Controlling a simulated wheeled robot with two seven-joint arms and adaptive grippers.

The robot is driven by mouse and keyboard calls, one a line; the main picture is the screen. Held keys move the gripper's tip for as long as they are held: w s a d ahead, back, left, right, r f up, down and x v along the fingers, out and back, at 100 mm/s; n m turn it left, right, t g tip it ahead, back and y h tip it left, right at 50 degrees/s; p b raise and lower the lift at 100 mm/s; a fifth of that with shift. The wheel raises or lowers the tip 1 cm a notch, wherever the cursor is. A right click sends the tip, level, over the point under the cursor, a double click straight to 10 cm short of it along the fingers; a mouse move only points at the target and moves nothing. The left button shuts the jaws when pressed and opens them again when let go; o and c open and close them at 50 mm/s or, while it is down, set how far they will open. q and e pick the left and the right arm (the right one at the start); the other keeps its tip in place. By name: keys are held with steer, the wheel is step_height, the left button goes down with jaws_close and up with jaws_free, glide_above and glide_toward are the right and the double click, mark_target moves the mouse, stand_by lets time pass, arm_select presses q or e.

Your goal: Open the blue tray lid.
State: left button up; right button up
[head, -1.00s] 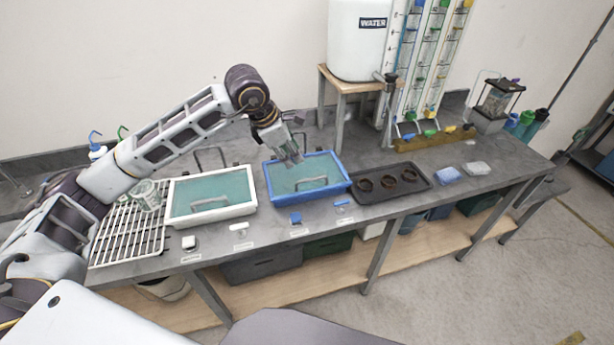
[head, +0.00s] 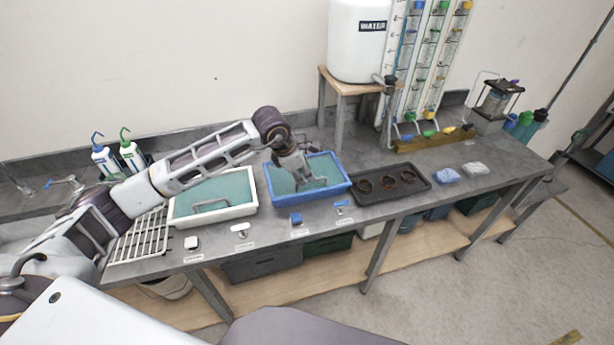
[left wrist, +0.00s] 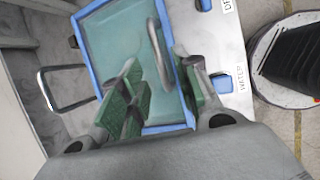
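The blue tray (head: 272,188) stands on the bench with a teal see-through lid (head: 325,165) lying flat over it. The lid has a raised bar handle (left wrist: 154,38), seen in the left wrist view. My left gripper (head: 304,180) points down over the front half of the lid, close to the handle. In the left wrist view its green-padded fingers (left wrist: 160,88) are spread apart, with the handle between them in the picture. I cannot tell whether a finger touches the handle. My right gripper is not in view.
A white tray (head: 173,211) with a similar lid stands left of the blue one. A dark tray with round holders (head: 420,184) stands close on the right. A wire loop (left wrist: 42,88) rises behind the blue tray. Small switches and labels line the bench's front edge.

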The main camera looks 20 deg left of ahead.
arm_select(q)
steer(key=shift+x, duration=1.8)
steer(key=shift+c, duration=0.5)
jaws_close()
